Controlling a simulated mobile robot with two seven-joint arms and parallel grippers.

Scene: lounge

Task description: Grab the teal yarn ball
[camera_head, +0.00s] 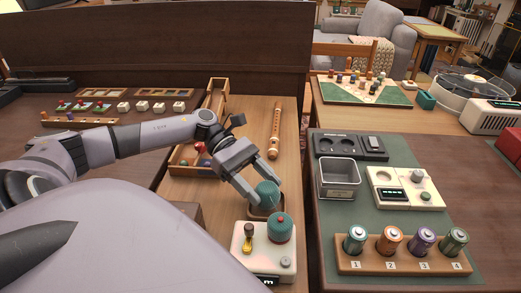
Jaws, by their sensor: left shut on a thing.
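The teal yarn ball (266,191) is in the head view, just below the centre. My left gripper (262,188) reaches in from the left and is shut on it, with a finger at either side. The ball is at a small brown holder (258,212); I cannot tell whether it still touches it. My right gripper is not in view.
The white device (250,262) with a yellow-and-black piece stands close in front. A wooden flute (275,130) lies behind, and a wooden tray (185,158) is to the left. To the right, a green mat (405,215) bears a metal bin (338,178) and several numbered batteries.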

